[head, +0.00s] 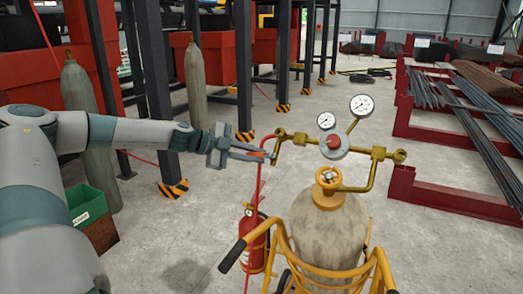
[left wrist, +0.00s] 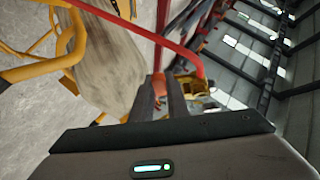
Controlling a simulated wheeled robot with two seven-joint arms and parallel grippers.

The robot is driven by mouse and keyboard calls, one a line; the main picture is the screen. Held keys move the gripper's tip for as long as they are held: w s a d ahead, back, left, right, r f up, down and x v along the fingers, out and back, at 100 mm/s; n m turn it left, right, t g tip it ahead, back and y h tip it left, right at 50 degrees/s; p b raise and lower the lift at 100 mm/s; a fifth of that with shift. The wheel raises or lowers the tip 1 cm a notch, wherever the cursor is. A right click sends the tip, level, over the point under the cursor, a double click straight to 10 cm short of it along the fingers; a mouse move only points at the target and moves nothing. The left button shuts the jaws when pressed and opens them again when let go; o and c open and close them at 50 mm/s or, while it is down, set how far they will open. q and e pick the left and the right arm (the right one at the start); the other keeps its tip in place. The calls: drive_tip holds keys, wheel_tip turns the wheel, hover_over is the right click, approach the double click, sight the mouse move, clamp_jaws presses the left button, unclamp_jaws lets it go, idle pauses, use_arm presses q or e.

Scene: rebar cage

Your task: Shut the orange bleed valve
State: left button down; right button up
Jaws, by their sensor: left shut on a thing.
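The orange bleed valve (head: 258,154) sits at the left end of the brass manifold (head: 300,137), beside the red hose. My left gripper (head: 264,153) reaches in from the left with its fingers closed around the valve, which is largely hidden between them. In the left wrist view, the orange valve (left wrist: 159,87) shows between the two dark fingers of my left gripper (left wrist: 167,84). The exact angle of its handle cannot be told. My right gripper is not in view.
A tan gas cylinder (head: 328,228) stands in a yellow cart (head: 285,243) below the manifold. Two gauges (head: 361,105) and a round regulator rise above it. The red hose (head: 258,182) hangs close to my left fingers. A fire extinguisher (head: 252,240) stands at lower left of the cylinder.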

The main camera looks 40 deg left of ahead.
use_arm(q)
drive_tip(key=shift+w+m, duration=0.1)
drive_tip(key=shift+m, duration=0.2)
drive_tip(key=shift+a+g+b, duration=0.1)
drive_tip(key=shift+g+b, duration=0.2)
drive_tip(key=shift+b, duration=0.05)
drive_tip(key=shift+w+r+m+g+b, duration=0.25)
drive_tip(key=shift+m+g+b, duration=0.2)
drive_tip(key=shift+m, duration=0.35)
drive_tip(key=shift+r, duration=0.1)
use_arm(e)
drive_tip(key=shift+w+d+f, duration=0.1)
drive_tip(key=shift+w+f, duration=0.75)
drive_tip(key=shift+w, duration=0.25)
use_arm(q)
drive_tip(key=c, duration=1.7)
unclamp_jaws()
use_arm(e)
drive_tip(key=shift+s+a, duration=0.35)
use_arm(q)
drive_tip(key=shift+r, duration=0.1)
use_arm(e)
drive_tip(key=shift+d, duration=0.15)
